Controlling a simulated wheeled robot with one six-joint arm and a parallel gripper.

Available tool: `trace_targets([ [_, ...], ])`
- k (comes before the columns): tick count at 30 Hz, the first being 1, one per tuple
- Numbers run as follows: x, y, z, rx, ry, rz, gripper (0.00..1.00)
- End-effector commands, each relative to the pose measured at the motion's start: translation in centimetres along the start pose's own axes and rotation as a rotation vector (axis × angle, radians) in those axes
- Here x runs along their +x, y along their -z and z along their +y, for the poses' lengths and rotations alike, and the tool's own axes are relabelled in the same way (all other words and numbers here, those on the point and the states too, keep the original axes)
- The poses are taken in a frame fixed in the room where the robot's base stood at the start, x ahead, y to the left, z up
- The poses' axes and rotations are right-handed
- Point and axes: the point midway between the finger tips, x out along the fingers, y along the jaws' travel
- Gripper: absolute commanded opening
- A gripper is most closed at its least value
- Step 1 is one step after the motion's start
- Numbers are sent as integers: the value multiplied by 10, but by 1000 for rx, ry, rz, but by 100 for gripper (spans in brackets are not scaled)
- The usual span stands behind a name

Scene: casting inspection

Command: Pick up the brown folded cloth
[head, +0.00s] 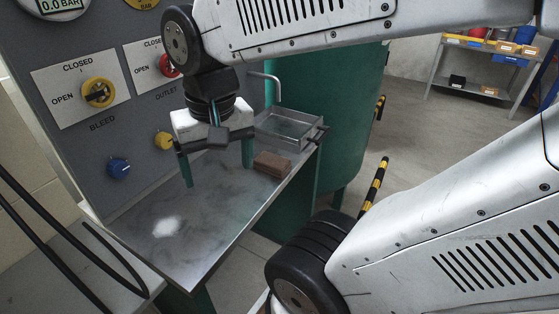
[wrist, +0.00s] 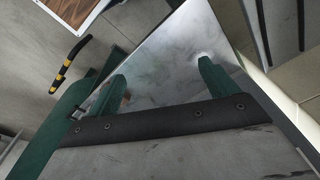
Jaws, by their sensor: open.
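The brown folded cloth (head: 272,163) lies on the metal bench top (head: 205,215) near its right edge, in front of the clear tray. My gripper (head: 218,168) is open and empty above the bench, to the left of the cloth in the head view. Its two green fingers point down, apart from the cloth.
A clear tray (head: 290,128) with a tap over it sits at the back of the bench. A grey panel with valve knobs (head: 98,92) rises behind. Black cables (head: 60,245) lie at left. The bench's front is clear apart from a white patch (head: 167,227).

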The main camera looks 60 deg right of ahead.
Motion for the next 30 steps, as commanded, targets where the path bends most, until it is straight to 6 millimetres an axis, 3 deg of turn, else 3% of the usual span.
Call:
trace_targets([
  [5, 25, 74, 36, 734, -36, -25, 85],
  [9, 56, 126, 81, 1333, -65, -27, 85],
  [13, 89, 162, 131, 1848, -92, -21, 85],
  [18, 128, 186, 186, 2348, -121, -8, 85],
  [24, 150, 193, 216, 2608, -135, 4, 85],
  [30, 172, 192, 218, 2633, -138, 5, 85],
])
